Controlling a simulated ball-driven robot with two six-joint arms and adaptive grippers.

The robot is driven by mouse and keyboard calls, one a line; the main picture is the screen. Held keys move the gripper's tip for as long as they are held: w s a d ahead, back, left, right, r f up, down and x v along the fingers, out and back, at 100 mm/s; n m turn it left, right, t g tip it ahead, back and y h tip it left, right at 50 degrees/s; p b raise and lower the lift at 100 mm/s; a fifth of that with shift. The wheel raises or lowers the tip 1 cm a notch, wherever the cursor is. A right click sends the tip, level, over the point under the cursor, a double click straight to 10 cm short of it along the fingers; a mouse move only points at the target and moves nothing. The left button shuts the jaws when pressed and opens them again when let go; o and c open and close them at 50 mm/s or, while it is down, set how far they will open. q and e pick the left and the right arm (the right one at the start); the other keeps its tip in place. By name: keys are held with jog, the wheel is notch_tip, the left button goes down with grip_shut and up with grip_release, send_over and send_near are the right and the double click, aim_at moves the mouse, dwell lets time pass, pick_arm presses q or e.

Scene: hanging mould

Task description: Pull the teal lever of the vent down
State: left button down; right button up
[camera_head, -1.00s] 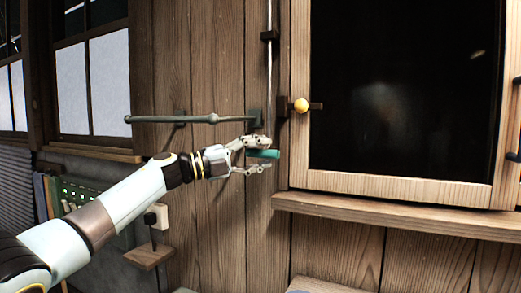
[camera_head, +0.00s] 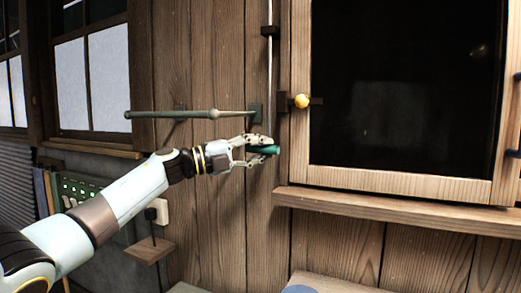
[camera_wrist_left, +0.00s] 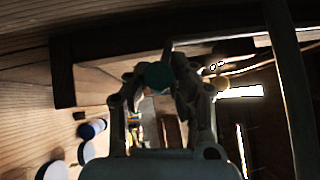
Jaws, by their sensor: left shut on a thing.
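The teal lever (camera_head: 271,150) of the vent sits at the lower end of a thin vertical rod (camera_head: 269,85) on the plank wall, left of the framed dark window. My left gripper (camera_head: 262,150) is shut on the lever, with one finger above it and one below. In the left wrist view the teal lever end (camera_wrist_left: 158,76) shows between the two fingers. The fingers hide part of the lever. My right gripper is not in view.
A grey-green horizontal bar (camera_head: 190,115) is mounted on the wall just above my left gripper. A yellow knob (camera_head: 302,101) is on the window frame to the right. A wooden ledge (camera_head: 400,203) runs below the window. A small wooden shelf (camera_head: 147,251) is at lower left.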

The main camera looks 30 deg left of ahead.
pick_arm(q)
notch_tip(320, 180, down, 10)
jog(key=b, duration=0.6)
jog(key=shift+s, duration=0.1)
jog(key=c, duration=1.1)
grip_release()
jog(key=v, duration=1.2)
jog(key=shift+r, duration=0.2)
